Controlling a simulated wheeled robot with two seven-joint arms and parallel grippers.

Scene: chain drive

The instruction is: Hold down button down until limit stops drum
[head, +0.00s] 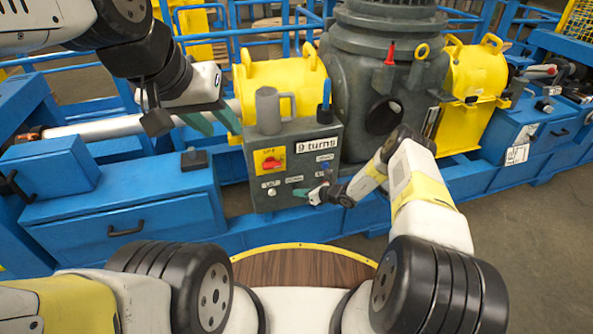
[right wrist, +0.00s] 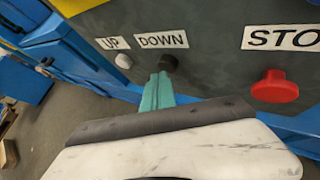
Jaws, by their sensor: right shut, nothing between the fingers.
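A dark grey control box (head: 262,200) carries a "9 turns" display (head: 317,145). In the right wrist view, a black button (right wrist: 168,62) sits under the DOWN label (right wrist: 162,40). My right gripper (right wrist: 158,78) is shut and empty, its teal fingertips at the black button from below. They seem to touch it; I cannot tell whether it is pressed in. In the head view, my right gripper (head: 316,195) is at the box's lower front. My left gripper (head: 213,121) is open and empty, left of the box. I cannot tell which part is the drum or whether it turns.
A white UP button (right wrist: 123,61) is left of the black one, and a red STOP button (right wrist: 275,87) is to the right. A red switch (head: 271,162) is on the box. A grey mug (head: 268,110) stands on top. Blue railings stand behind.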

